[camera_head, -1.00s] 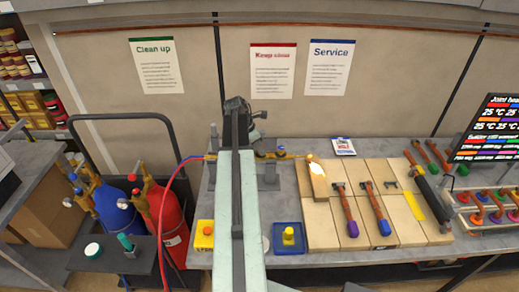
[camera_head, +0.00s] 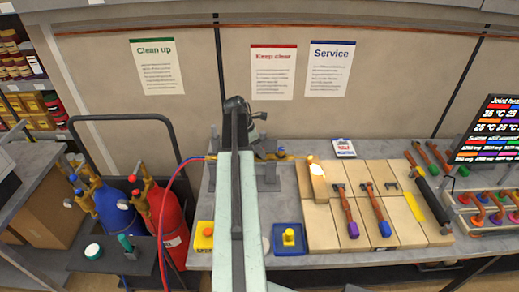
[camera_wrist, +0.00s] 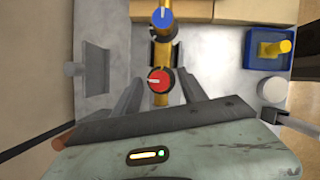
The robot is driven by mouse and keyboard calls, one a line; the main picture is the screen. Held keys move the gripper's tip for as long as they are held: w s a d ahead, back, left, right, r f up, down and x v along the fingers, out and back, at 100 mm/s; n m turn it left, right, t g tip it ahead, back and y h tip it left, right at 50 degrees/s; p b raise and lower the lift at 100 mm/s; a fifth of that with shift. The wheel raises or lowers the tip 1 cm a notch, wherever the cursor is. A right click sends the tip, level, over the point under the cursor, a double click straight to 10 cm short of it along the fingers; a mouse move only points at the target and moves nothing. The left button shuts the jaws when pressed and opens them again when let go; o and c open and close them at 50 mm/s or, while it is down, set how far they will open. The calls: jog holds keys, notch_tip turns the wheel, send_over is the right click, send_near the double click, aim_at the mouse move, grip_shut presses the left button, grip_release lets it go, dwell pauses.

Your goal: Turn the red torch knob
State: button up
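The red torch knob (camera_wrist: 160,81) has a white pointer mark and sits on a brass torch body in the wrist view. A blue knob (camera_wrist: 162,15) with a white mark sits further along the same torch. My gripper (camera_wrist: 160,88) is open, with one finger to each side of the red knob and visible gaps between. I cannot tell whether the fingertips are level with the knob. In the head view my gripper (camera_head: 262,148) is over the torch, and the red knob is hidden behind it. The torch's lit flame (camera_head: 314,160) shows to the right.
Wooden boards (camera_head: 322,228) with copper pipes lie right of the torch. A blue tray (camera_head: 290,247) with a yellow knob and a yellow box (camera_head: 205,236) stand at the bench front. A red hose (camera_head: 162,222) runs from the gas bottles to the torch. Grey upright brackets flank the torch.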

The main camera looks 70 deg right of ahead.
jog(key=p+v, duration=0.7)
jog(key=shift+r, duration=0.35)
jog(key=shift+w+a, duration=0.15)
